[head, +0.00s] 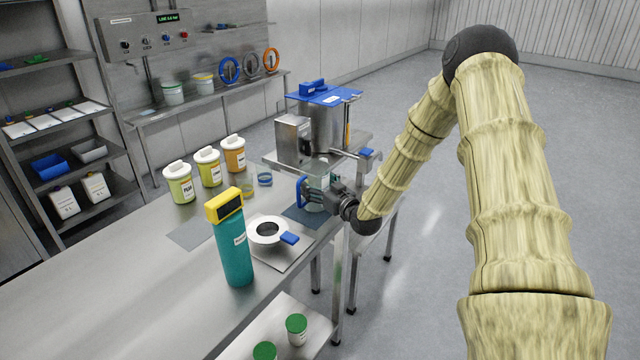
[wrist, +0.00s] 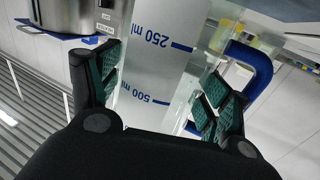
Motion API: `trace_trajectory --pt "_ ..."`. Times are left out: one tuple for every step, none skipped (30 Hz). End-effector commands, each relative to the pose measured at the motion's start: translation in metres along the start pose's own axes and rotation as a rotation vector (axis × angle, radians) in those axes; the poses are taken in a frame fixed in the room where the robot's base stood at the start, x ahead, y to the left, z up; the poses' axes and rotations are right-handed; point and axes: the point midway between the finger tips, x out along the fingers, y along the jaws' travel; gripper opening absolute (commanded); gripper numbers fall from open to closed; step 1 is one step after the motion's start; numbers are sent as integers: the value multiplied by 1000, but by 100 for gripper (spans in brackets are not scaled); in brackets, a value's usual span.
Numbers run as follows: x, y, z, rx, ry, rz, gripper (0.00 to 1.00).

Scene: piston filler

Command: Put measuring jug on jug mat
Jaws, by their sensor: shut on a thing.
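The measuring jug (head: 317,206) is clear with a blue handle, partly hidden by my gripper in the head view. In the wrist view the jug (wrist: 155,75) shows blue 250 ml and 500 ml marks, and its blue handle is to the right. My gripper (head: 318,192) is shut on the jug's body, with green-padded fingers on either side in the wrist view (wrist: 160,88). A dark blue mat (head: 296,214), likely the jug mat, lies on the table under or just beside the jug. I cannot tell whether the jug touches it.
The steel filler with a blue lid (head: 325,95) and its nozzle stand just behind the jug. A ring-shaped part with a blue tab (head: 266,232), a teal bottle (head: 234,255) and several lidded tubs (head: 207,167) stand on the table. A grey mat (head: 190,233) lies clear at left.

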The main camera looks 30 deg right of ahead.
Motion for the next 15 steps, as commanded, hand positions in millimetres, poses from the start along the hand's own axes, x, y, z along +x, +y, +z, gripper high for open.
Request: trace_trajectory --pt "0 0 1 0 0 0 36" --pt "0 0 2 0 0 0 36" --pt "0 0 3 0 0 0 36" --pt "0 0 3 0 0 0 81" --pt "0 0 2 0 0 0 87" --pt "0 0 2 0 0 0 94" --pt "0 0 2 0 0 0 99" --pt "0 0 2 0 0 0 99" --pt "0 0 2 0 -1 0 99" --pt "0 0 2 0 -1 0 99" --pt "0 0 2 0 -1 0 99" --pt "0 0 2 0 -1 0 99" --pt "0 0 2 0 -1 0 99" --pt "0 0 2 0 -1 0 99" --pt "0 0 2 0 -1 0 99"
